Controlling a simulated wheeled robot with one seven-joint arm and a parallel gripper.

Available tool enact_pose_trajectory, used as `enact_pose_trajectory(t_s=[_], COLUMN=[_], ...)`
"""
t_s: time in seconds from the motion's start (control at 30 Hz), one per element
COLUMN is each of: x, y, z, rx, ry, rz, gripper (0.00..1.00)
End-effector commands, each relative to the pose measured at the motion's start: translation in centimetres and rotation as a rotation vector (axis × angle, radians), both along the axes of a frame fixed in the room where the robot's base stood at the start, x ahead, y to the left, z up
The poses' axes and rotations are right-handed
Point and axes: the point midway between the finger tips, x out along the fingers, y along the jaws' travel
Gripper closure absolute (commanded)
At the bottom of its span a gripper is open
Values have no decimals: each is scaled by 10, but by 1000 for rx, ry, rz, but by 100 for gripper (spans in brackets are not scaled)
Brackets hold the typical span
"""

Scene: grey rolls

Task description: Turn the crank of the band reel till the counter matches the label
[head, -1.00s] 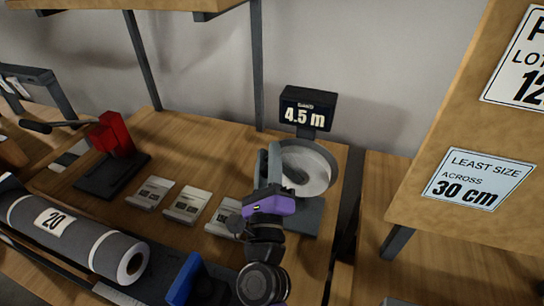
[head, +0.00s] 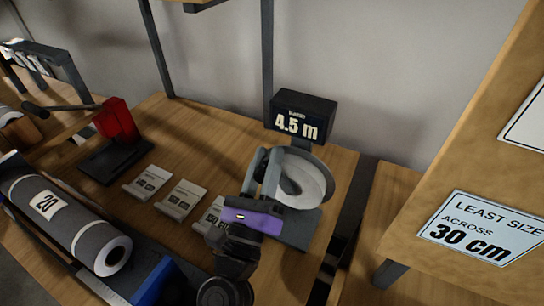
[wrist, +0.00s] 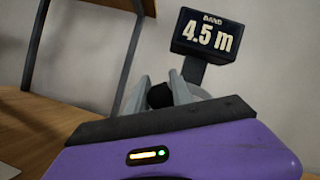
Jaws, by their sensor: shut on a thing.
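The band reel (head: 314,182), a pale roll with a grey disc, stands at the right end of the wooden bench. Its counter (head: 297,123) above reads 4.5 m; the counter also shows in the wrist view (wrist: 208,37). My purple gripper (head: 262,166) is at the reel's left front side. Its grey fingers (wrist: 158,92) are shut on the dark crank knob (wrist: 160,97). The rest of the crank is hidden behind my gripper. Several small cards (head: 180,199) lie left of the reel; their print is too small to read surely.
A sign (head: 474,229) on the right shelf reads LEAST SIZE ACROSS 30 cm. A grey roll (head: 75,227) marked 20 lies at the front left. A red device (head: 117,122) with a dark lever stands at the back left. A dark shelf post (head: 267,60) rises behind the reel.

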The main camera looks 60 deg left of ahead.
Motion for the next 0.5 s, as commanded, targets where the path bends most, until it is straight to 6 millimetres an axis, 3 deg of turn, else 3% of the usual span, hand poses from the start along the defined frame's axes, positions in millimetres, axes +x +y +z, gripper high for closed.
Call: enact_pose_trajectory(t_s=[0.23,0.27,0.33,0.5], x=[1,1,1,1], y=[-1,-1,-1,0], z=[-3,-3,-3,-2], rx=[-4,-5,-4,-3], ry=[3,3,2,1], rz=[-5,-4,-4,-2], gripper=[100,69,56,53])
